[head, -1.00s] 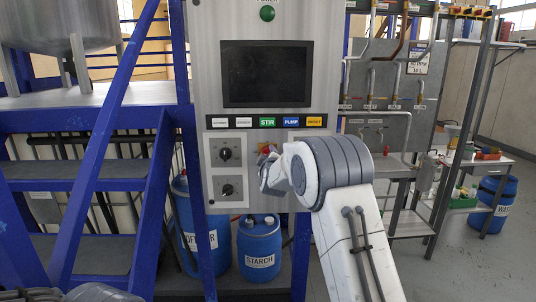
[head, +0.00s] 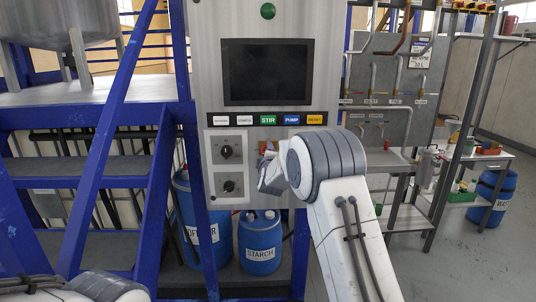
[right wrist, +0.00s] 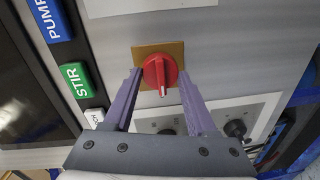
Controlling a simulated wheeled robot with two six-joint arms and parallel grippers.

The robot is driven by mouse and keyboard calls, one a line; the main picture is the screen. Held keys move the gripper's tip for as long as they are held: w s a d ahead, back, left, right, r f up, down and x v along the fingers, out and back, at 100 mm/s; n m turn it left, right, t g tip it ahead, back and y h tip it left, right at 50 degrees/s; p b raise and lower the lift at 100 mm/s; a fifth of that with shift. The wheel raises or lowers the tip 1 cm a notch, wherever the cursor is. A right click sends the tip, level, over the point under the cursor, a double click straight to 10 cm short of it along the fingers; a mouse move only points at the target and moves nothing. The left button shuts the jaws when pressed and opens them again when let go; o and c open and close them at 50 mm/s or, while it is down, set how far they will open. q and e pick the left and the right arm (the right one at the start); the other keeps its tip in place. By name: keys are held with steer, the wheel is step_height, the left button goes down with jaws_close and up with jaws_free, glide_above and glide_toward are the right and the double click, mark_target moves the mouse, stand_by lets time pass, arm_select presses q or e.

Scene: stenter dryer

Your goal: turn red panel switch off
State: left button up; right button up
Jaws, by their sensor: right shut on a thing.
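The red panel switch (right wrist: 160,74) sits on a square yellow-brown plate (right wrist: 176,48) on the grey control panel (right wrist: 228,45). In the right wrist view its white mark points toward the gripper's palm. My right gripper (right wrist: 160,76) has one purple finger on each side of the knob and is shut on it. In the head view my right gripper (head: 268,178) is at the panel's lower right part and hides the switch; a bit of the plate (head: 267,146) shows above it. My left gripper is out of view; only part of my left arm shows at the lower left.
Two black rotary knobs (head: 227,152) (head: 228,186) are left of the gripper. A row of labels with the green STIR label (head: 268,120) and a dark screen (head: 267,72) are above. Blue barrels (head: 259,240) stand below. Blue stairs (head: 90,170) are at left.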

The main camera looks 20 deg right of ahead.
steer(key=o, duration=1.4)
steer(key=shift+c, duration=0.2)
steer(key=b+v, duration=0.4)
steer(key=v, duration=0.6)
steer(key=shift+s+b, duration=0.25)
steer(key=shift+b, duration=0.05)
